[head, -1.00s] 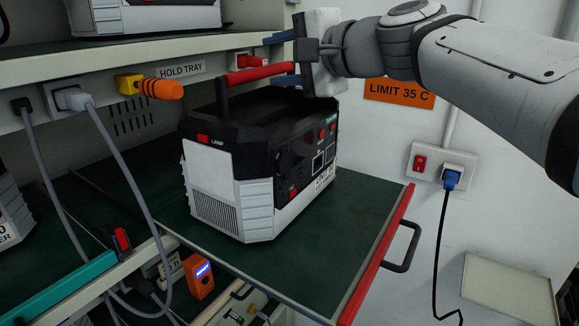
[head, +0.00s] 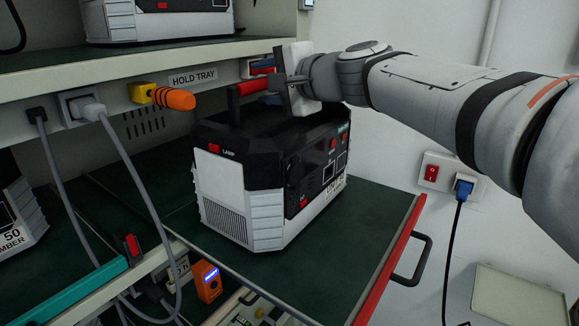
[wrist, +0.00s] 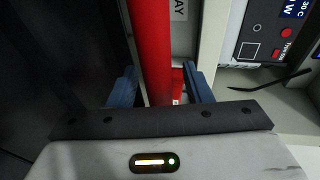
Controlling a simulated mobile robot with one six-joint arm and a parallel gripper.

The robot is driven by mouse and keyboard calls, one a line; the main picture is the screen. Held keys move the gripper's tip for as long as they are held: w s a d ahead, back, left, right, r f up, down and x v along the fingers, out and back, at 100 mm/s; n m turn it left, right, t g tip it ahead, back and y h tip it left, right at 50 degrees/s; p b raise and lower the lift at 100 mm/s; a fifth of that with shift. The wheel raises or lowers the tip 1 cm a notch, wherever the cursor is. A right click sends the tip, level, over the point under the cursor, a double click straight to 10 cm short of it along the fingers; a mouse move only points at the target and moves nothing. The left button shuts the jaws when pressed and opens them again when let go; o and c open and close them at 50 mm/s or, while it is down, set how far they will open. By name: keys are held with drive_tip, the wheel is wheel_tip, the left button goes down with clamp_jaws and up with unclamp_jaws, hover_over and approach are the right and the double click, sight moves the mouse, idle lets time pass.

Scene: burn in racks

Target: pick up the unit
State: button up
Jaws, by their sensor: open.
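The unit (head: 265,175) is a white and black box with a red-barred carry handle (head: 252,86) on top. It stands upright on the dark green pull-out tray (head: 325,262). My gripper (head: 264,83) reaches in from the right, above the unit's top at the handle. In the wrist view the red handle bar (wrist: 150,45) runs between the two blue fingers of my gripper (wrist: 159,75). The fingers are open, one on each side of the bar, with gaps visible. The far end of the handle is hidden in the head view.
A shelf above holds another unit (head: 155,20). An orange-tipped plug (head: 174,98) sticks out near the handle, and grey cables (head: 122,150) hang at left. The tray's red front edge (head: 388,262) has a black pull. A wall socket (head: 450,180) is at right.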

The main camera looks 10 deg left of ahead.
drive_tip(key=shift+c, duration=0.4)
clamp_jaws()
idle(0.8)
drive_tip(key=shift+r, duration=0.25)
